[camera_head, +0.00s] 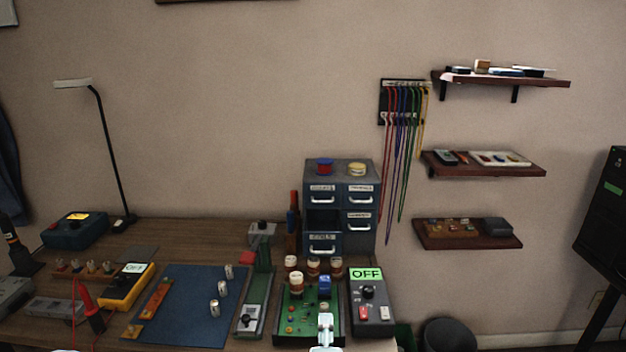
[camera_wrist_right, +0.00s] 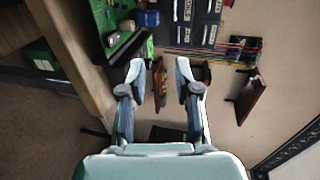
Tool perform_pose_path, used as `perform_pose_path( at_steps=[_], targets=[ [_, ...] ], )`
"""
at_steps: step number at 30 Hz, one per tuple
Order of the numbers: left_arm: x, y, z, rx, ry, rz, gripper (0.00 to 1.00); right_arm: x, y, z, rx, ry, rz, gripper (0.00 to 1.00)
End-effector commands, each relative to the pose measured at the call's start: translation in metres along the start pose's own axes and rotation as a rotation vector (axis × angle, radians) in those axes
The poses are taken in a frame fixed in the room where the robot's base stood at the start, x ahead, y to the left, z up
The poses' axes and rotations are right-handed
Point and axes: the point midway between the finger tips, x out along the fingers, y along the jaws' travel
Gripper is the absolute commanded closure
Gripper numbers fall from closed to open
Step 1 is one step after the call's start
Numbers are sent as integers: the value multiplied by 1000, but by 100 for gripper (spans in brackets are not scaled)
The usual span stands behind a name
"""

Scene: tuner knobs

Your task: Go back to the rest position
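My right gripper (camera_head: 323,335) shows at the bottom of the head view, in front of the near edge of the green circuit board (camera_head: 295,325). In the right wrist view its two fingers (camera_wrist_right: 161,78) are apart with nothing held between them. The tuner box (camera_head: 371,313) stands right of the board, with a green display reading OFF, a black knob and a red and a white switch. A small pale tip at the bottom left edge of the head view may be my left gripper (camera_head: 66,349); its fingers cannot be made out.
A wooden bench (camera_head: 180,255) holds a blue mat (camera_head: 190,310), a yellow meter (camera_head: 127,287), a drawer cabinet (camera_head: 341,205) and several capacitors. A dark bin (camera_head: 450,336) stands right of the bench.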

Motion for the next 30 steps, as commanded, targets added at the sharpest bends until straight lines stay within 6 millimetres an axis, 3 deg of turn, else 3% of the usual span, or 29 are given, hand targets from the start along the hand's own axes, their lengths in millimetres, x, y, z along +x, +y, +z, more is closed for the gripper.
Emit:
perform_pose_path(
  at_steps=[6,11,16,19,22,24,27,30],
  targets=[
    [-7,2,-1,-1,2,0,69,23,24,-49,3,100,65,68],
    [-12,4,-1,-1,3,0,69,28,52,-88,-6,167,130,68],
    [-20,7,0,-1,1,0,69,31,102,-130,-44,201,250,68],
    [-26,9,0,-1,1,0,69,24,152,-153,-108,174,382,68],
    [-34,12,0,-1,2,0,69,1,216,-168,-220,66,570,68],
    [-38,14,0,-1,2,0,69,-29,262,-168,-320,-73,711,68],
    [-42,15,0,-1,2,0,69,-79,314,-152,-476,-349,859,68],
    [-42,15,0,-1,2,0,69,-128,342,-125,-650,-669,910,68]
  ],
)
